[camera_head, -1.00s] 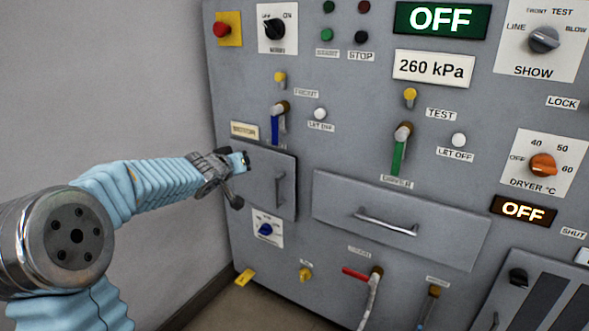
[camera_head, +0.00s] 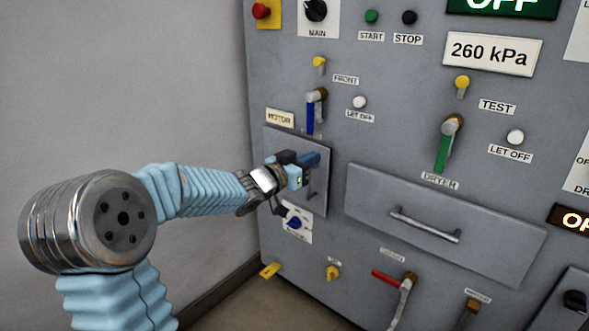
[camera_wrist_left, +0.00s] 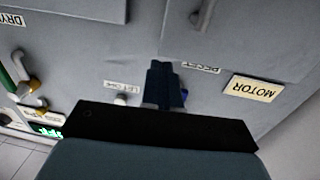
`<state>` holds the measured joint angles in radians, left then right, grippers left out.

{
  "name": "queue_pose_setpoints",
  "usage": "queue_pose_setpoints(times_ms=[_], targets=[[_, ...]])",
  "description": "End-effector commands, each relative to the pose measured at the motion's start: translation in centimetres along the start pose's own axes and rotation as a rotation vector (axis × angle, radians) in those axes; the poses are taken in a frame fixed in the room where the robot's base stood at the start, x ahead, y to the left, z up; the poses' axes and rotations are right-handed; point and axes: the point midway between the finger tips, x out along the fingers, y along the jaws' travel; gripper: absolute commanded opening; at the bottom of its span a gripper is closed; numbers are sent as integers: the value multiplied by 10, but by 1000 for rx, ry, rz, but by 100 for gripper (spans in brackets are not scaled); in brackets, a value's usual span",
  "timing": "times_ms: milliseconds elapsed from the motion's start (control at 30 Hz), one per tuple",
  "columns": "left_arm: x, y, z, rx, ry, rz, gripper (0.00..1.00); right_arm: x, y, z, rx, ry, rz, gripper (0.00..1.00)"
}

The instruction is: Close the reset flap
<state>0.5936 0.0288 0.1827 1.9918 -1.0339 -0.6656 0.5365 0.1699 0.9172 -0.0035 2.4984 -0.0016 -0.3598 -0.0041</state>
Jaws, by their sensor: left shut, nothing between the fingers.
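The reset flap (camera_head: 275,143) is a grey square door under the MOTOR label. It looks flat against the cabinet face, but a small gap could not be told. Its upright handle (camera_head: 312,190) shows just below my left gripper (camera_head: 313,158), which is shut and empty in front of the flap's upper right part. In the left wrist view, which is upside down, my shut dark fingers (camera_wrist_left: 163,82) are seen beside the flap (camera_wrist_left: 245,40), its handle (camera_wrist_left: 204,14) and the RESET label (camera_wrist_left: 199,67). Contact cannot be told. My right gripper is not in view.
A blue lever (camera_head: 312,110) stands just above the flap and a blue knob (camera_head: 294,223) sits below it. A wide drawer (camera_head: 500,240) with a bar handle is to the right. A green lever (camera_head: 444,150) is above the drawer. The left wall side is clear.

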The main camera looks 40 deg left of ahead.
Motion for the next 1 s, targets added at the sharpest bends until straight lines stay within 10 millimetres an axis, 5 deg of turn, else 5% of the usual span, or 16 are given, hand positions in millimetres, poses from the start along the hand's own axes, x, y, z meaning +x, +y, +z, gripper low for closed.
queue_pose_setpoints(times_ms=[200, 700, 1000], targets=[[29, 0, 0, -1, 0, 1, 0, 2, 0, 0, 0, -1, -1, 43], [38, 0, 0, 0, 0, 0, 0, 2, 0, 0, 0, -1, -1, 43], [67, 3, 0, -2, 0, 1, 0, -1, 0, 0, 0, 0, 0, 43]])
